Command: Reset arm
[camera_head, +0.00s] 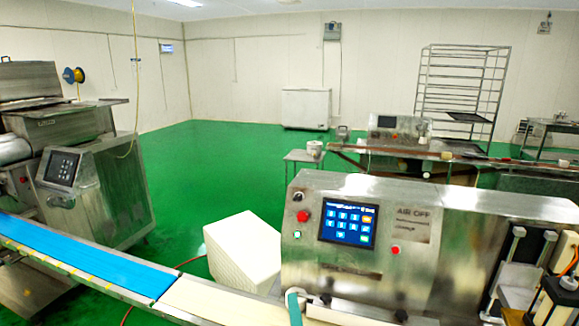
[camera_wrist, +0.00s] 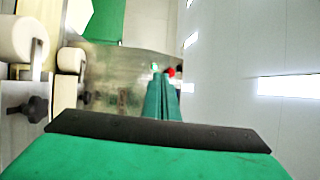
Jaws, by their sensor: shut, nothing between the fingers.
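My gripper (camera_wrist: 163,78) shows in the wrist view as two teal fingers side by side, shut with nothing between them. The fingers appear in front of a steel machine panel (camera_wrist: 115,72), and a red button (camera_wrist: 171,72) shows beside their tips. I cannot tell the distance from the fingertips to the panel. A broad green surface with a black strip fills the bottom of the wrist view. In the head view I cannot make out my arm for certain; a small teal piece (camera_head: 293,307) shows at the lower edge, below the control panel.
A steel machine (camera_head: 365,272) with a lit touchscreen (camera_head: 347,226) stands close in front. A conveyor with a blue belt (camera_head: 85,258) runs along the lower left. White stacked trays (camera_head: 243,252) stand behind it. White rollers (camera_wrist: 22,40) are at the wrist view's left. Green floor (camera_head: 200,165) is open behind.

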